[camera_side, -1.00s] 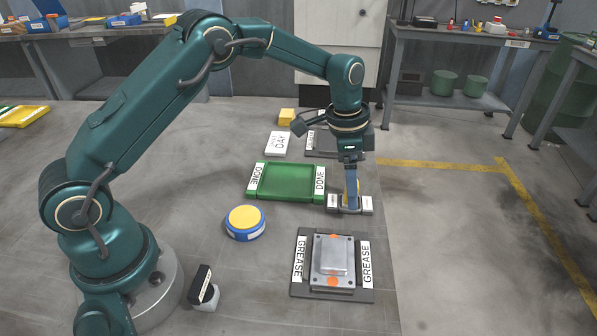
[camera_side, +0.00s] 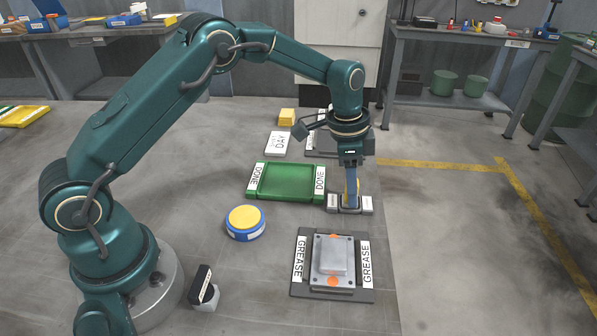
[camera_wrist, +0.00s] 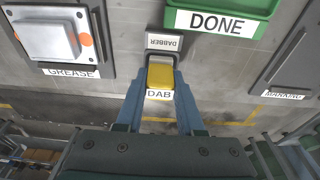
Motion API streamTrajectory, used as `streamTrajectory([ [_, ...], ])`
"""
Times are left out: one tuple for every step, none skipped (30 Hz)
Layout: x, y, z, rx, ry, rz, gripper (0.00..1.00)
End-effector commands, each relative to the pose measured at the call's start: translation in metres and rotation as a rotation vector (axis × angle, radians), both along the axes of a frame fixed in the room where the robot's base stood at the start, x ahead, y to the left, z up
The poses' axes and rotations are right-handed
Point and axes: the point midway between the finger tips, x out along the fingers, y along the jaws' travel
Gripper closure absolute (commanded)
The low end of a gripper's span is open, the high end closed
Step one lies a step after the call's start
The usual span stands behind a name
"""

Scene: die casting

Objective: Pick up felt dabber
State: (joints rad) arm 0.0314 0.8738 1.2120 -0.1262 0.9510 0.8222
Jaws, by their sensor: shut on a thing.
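The felt dabber (camera_wrist: 160,77) has a yellow handle with a white DAB label. It stands upright in its small grey holder with DABBER labels (camera_wrist: 164,42), right beside the green DONE tray. My gripper (camera_side: 351,198) is down at the holder, pointing straight down. In the wrist view, its two blue fingers (camera_wrist: 160,82) are shut on the dabber's handle from both sides. In the side view the fingers hide most of the dabber, and its lower end is hidden in the holder.
The green DONE tray (camera_side: 260,194) is empty, left of the holder. The GREASE fixture (camera_side: 300,285) with a grey metal block (camera_side: 333,256) is in front. A yellow-topped blue round pot (camera_side: 245,220) stands to the left. The floor on the right is open.

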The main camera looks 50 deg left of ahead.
Motion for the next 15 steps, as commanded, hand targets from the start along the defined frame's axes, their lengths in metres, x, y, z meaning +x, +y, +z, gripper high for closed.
streamTrajectory([
  [0.001,0.000,0.004,0.000,-0.003,0.000,1.00],
  [0.001,0.000,0.006,0.000,-0.004,0.000,1.00],
  [0.001,0.000,0.010,0.000,-0.006,0.001,1.00],
  [0.001,0.000,0.013,0.000,-0.006,0.001,1.00],
  [0.001,0.000,0.017,0.000,-0.006,0.001,1.00],
  [0.001,0.000,0.022,0.000,-0.006,0.001,1.00],
  [0.002,0.000,0.027,0.000,-0.008,0.001,1.00],
  [0.002,0.000,0.032,0.000,-0.007,0.001,1.00],
  [0.002,0.000,0.039,0.000,-0.007,0.001,1.00],
  [0.000,0.005,0.043,0.000,-0.006,0.004,1.00],
  [-0.002,0.011,0.045,0.001,-0.005,0.006,1.00],
  [-0.005,0.018,0.050,0.000,-0.004,0.008,1.00],
  [-0.008,0.024,0.053,0.001,-0.003,0.008,1.00],
  [-0.010,0.030,0.057,0.000,-0.004,0.009,1.00],
  [-0.012,0.037,0.062,0.000,-0.004,0.008,1.00],
])
